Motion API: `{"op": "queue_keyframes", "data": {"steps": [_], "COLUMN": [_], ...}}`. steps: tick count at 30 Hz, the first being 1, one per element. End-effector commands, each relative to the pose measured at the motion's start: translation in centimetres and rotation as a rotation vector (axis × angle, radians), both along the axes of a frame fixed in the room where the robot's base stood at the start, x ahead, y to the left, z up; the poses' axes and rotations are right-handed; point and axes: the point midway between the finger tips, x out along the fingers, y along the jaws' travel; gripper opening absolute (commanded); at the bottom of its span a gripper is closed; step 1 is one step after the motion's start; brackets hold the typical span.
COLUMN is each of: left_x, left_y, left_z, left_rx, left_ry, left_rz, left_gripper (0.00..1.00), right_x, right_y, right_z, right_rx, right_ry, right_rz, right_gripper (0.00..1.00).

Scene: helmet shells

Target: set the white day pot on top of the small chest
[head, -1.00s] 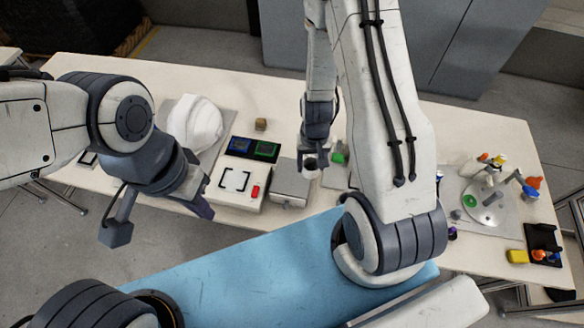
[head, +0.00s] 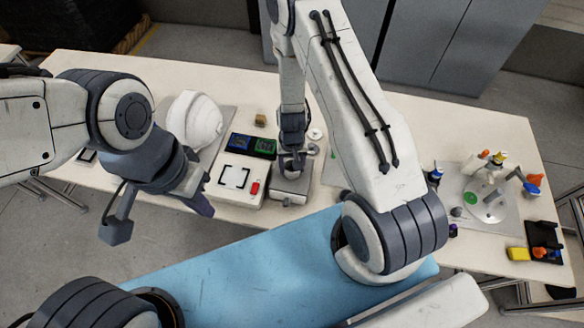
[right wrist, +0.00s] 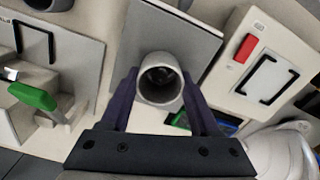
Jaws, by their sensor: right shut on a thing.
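The white day pot (right wrist: 160,80) shows in the right wrist view as a pale, open-topped cylinder with a dark inside. My right gripper (right wrist: 163,92) is shut on it, one finger on each side. The small chest (right wrist: 165,38) is a grey box with a flat top, partly hidden by the pot. In the head view my right gripper (head: 292,168) is over the small chest (head: 288,190); whether the pot touches its top I cannot tell. My left gripper (head: 160,218) is open and empty, in front of the table's left part.
A white panel with a red switch (head: 238,180) stands just left of the chest. A white helmet shell (head: 193,120) lies further left. A dark tray with blue and green parts (head: 252,146) is behind the panel. A round turntable (head: 485,200) is at the right.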

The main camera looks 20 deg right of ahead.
Motion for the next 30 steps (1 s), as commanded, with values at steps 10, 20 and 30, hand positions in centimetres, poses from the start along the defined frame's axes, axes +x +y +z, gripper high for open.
{"op": "queue_keyframes", "data": {"steps": [10,20,30], "left_x": [0.0,0.0,0.0], "left_y": [0.0,0.0,0.0], "left_z": [-0.1,0.0,4.1], "left_rx": [-0.001,-0.001,0.0], "left_ry": [-0.001,-0.001,0.0], "left_rz": [0.001,0.0,-0.003], "left_gripper": [0.0,0.0,0.0], "right_x": [0.0,0.0,0.0], "right_y": [0.0,0.0,0.0], "right_z": [-0.1,0.0,4.2], "right_rx": [0.0,0.0,0.0], "right_ry": [0.0,0.0,0.0], "right_rz": [0.001,0.001,0.002], "right_gripper": [0.92,0.92,0.92]}}
